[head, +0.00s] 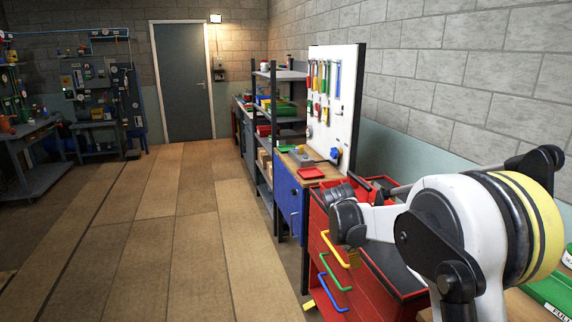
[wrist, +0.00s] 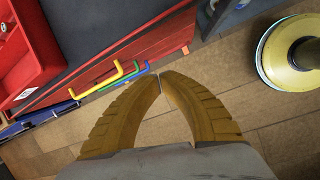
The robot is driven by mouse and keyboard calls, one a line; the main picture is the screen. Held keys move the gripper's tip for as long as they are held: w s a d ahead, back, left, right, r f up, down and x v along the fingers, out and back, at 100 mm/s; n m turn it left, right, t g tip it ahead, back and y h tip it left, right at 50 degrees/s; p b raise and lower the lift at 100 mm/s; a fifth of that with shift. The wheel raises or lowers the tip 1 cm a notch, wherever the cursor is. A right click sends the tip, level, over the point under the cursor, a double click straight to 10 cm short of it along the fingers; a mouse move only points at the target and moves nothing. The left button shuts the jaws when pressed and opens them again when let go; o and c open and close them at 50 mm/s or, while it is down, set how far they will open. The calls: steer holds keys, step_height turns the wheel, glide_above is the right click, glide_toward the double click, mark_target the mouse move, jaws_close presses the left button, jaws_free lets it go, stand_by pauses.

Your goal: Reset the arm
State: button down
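My arm reaches out over the red tool cabinet (head: 375,285) at the right of the head view. My gripper (wrist: 159,77) has two ribbed yellow-brown fingers. In the wrist view their tips meet, with nothing held between them. In the head view the gripper is small and mostly hidden below the dark wrist. The fingertips appear near the cabinet's drawer handles in the wrist view, but I cannot tell whether they touch.
The cabinet has yellow (head: 335,250), green and blue (head: 331,288) handles. A red tray (wrist: 30,50) shows at the wrist view's top left. Behind stand a blue cabinet (head: 288,195), a tool board (head: 334,125) and shelves. Open wooden floor (head: 170,220) lies to the left.

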steer(key=s+a+r+m+t+y, duration=0.1)
steer(key=s+r+m+t+y, duration=0.1)
steer(key=s+r+m, duration=0.95)
steer(key=s+a+m+t, duration=0.1)
steer(key=s+m, duration=0.2)
steer(key=s, duration=0.7)
steer(key=s+a+m+t+y, duration=0.1)
steer(key=s+m+t, duration=0.1)
steer(key=s, duration=0.9)
steer(key=shift+s+f+m, duration=0.15)
steer(key=shift+s+m, duration=0.05)
steer(key=shift+m, duration=0.45)
